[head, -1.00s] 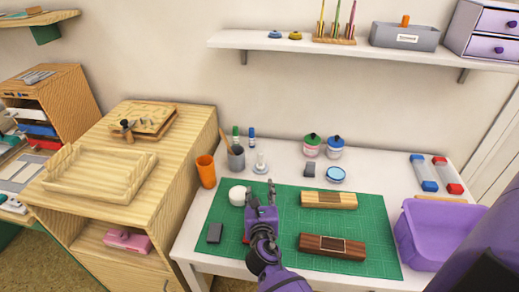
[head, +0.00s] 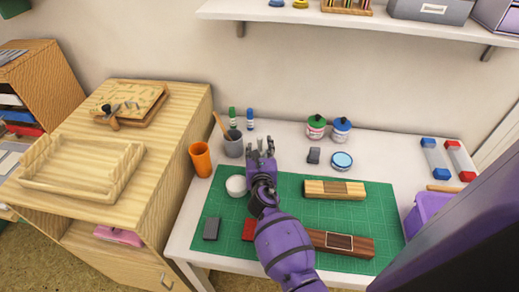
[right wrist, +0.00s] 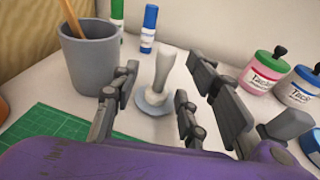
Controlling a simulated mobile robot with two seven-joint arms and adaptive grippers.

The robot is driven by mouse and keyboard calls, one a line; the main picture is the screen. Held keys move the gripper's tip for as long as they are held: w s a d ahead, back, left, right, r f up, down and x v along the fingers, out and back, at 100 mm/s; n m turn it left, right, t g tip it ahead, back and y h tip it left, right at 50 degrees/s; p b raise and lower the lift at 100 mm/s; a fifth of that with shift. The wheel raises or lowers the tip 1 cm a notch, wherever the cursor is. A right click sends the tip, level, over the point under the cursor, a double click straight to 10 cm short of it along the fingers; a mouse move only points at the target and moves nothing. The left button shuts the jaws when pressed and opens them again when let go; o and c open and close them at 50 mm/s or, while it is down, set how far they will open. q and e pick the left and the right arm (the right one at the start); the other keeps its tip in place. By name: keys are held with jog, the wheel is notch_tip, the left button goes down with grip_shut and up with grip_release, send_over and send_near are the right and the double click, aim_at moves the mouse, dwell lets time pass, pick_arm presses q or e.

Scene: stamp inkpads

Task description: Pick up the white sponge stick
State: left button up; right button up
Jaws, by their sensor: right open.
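The white sponge stick (right wrist: 164,70) stands upright on a round grey-blue foot in the right wrist view. In the head view it is mostly hidden behind my right gripper (head: 262,146). My right gripper (right wrist: 163,82) is open and empty. Its dark fingers point toward the stick, which shows between them in the wrist view; I see no clear contact. My left gripper is not in view.
A grey cup (head: 234,146) with a brush and an orange cup (head: 201,160) stand left of the gripper. Green and blue bottles (right wrist: 149,28) stand behind. Paint jars (head: 316,127) are to the right. A white round pot (head: 236,186) stands on the green mat (head: 290,225).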

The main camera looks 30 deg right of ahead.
jog(key=shift+w+d+f, duration=0.15)
jog(key=shift+w+d, duration=0.1)
jog(key=shift+w, duration=0.4)
jog(key=c, duration=1)
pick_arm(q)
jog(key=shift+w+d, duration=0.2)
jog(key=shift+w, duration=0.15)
pick_arm(e)
grip_shut()
